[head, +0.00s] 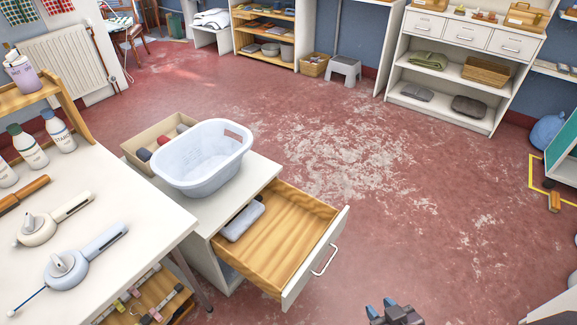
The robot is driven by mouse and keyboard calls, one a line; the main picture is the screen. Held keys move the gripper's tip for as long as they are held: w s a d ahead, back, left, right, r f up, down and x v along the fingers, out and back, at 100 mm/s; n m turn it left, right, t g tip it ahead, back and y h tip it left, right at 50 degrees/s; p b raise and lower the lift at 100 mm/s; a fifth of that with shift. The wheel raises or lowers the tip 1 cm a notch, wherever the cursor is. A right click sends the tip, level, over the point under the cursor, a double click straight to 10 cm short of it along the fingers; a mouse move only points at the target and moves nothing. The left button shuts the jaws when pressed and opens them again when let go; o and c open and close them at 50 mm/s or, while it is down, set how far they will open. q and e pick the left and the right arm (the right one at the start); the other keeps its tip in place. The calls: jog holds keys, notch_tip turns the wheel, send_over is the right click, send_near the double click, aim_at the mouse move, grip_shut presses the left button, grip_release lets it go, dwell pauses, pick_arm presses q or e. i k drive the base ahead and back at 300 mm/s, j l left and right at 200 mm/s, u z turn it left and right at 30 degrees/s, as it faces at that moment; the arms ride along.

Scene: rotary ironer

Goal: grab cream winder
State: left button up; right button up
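The cream winder (37,229) lies on the white table at the left. It has a round body with a small knob and a long slotted arm pointing up and to the right. A similar pale blue-grey winder (68,270) lies just in front of it, with a thin blue rod ending in a ball. My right gripper (386,309) shows only in part at the bottom edge, over the floor and far to the right of both winders. I cannot tell whether it is open. My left gripper is not in view.
The white table (135,214) also holds bottles (58,131) and a brown-handled tool (24,192). A cabinet beside it bears a pale blue basket (203,160). Its drawer (287,232) stands open with a grey folded cloth (243,219) inside. The red floor (420,210) to the right is clear.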

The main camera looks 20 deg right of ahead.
aim_at(52, 220)
jog(key=i+l+z, duration=0.1)
jog(key=z, duration=0.6)
jog(key=u, duration=1.95)
